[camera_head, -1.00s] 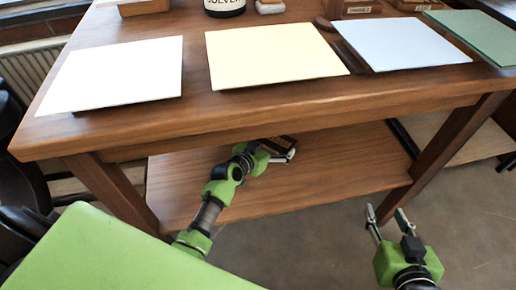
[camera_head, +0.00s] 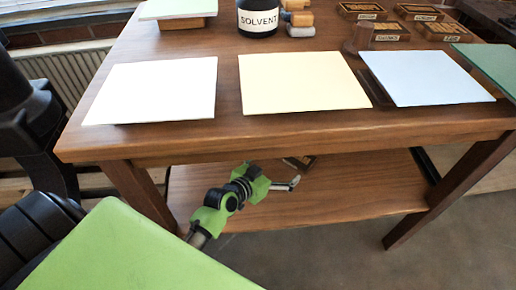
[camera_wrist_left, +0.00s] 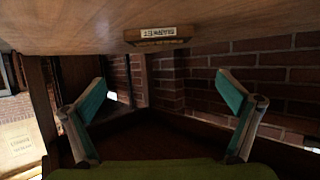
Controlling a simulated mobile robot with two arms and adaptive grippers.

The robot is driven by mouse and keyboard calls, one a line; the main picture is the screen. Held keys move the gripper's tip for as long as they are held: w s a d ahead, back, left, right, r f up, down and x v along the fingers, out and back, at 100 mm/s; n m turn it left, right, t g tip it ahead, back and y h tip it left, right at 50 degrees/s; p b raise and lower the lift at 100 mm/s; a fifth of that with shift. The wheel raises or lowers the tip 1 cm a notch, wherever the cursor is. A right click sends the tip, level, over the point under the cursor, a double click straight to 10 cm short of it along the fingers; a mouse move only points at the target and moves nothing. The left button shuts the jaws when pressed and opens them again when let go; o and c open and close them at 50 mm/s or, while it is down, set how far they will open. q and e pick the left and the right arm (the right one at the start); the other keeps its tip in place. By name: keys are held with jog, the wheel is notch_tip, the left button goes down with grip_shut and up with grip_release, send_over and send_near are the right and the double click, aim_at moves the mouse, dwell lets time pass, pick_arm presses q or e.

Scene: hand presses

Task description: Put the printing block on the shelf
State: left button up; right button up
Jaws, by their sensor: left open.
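The printing block (camera_head: 298,162), a small dark wooden block, rests on the lower wooden shelf (camera_head: 365,195) under the table, partly hidden by the table's front edge. In the left wrist view, which looks upside down, the block (camera_wrist_left: 158,36) shows a pale lettered label and lies against the shelf surface (camera_wrist_left: 75,25). My left gripper (camera_head: 292,184) is in front of the block at the shelf. In the wrist view the left gripper (camera_wrist_left: 165,115) has its teal-padded fingers spread wide with nothing between them, apart from the block. My right gripper is out of view.
The table top (camera_head: 300,128) overhangs the shelf. It carries white (camera_head: 155,90), cream (camera_head: 300,82) and blue (camera_head: 425,78) sheets, a solvent bottle (camera_head: 258,18) and several labelled blocks. A table leg (camera_head: 440,200) stands at the right. The shelf right of my gripper is clear.

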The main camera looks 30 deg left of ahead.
pick_arm(q)
jog(key=s+d+g, duration=0.1)
jog(key=s, duration=0.3)
jog(key=s+d+f+m+g, duration=0.1)
jog(key=s+g, duration=0.1)
jog(key=s, duration=0.1)
jog(key=s+d+f+g, duration=0.1)
jog(key=s+d, duration=0.1)
jog(key=s, duration=0.2)
jog(key=shift+s+d+g, duration=0.1)
jog(key=shift+s+g, duration=0.2)
jog(key=shift+g, duration=0.1)
jog(key=s+a+r+g+y, duration=0.1)
jog(key=s+g, duration=0.1)
jog(key=s, duration=0.6)
jog(key=s+a+r+n+g+y, duration=0.1)
jog(key=s+a+g, duration=0.1)
jog(key=s, duration=0.6)
jog(key=shift+g, duration=0.3)
